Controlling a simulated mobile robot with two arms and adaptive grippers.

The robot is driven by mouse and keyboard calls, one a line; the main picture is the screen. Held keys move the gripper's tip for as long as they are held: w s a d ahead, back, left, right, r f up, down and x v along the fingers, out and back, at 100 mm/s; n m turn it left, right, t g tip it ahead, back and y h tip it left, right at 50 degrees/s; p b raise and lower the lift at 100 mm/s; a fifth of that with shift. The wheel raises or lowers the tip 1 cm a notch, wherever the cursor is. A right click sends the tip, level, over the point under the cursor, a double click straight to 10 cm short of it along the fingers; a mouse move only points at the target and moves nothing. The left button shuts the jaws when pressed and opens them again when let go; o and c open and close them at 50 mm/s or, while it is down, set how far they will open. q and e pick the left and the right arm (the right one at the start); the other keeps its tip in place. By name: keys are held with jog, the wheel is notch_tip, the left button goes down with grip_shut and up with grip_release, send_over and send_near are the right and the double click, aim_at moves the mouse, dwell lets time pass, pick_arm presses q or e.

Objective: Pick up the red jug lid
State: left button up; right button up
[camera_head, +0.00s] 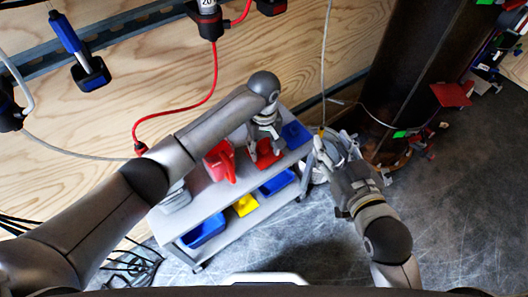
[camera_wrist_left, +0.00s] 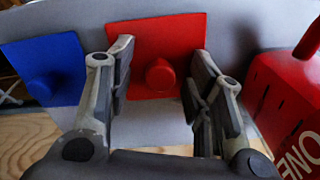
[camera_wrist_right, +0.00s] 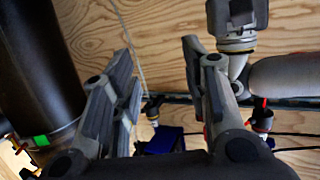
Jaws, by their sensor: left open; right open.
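The red jug lid (camera_wrist_left: 157,45) is a flat red square with a round knob, lying on the grey cart top. In the head view the lid (camera_head: 268,156) shows partly below my left gripper (camera_head: 266,143). In the left wrist view my left gripper (camera_wrist_left: 158,85) is open, with its fingers on either side of the knob; I cannot tell whether they touch the lid. My right gripper (camera_head: 327,140) is open and empty, to the right of the cart. It also shows open in the right wrist view (camera_wrist_right: 160,75).
A red jug (camera_head: 218,163) stands left of the lid, and a blue lid (camera_head: 295,134) lies right of it. The cart (camera_head: 205,205) has blue and yellow bins on its lower shelf. A plywood wall (camera_head: 120,110) stands behind. The floor at front right is clear.

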pick_arm(q)
jog(key=c, duration=1)
jog(key=shift+r, duration=0.1)
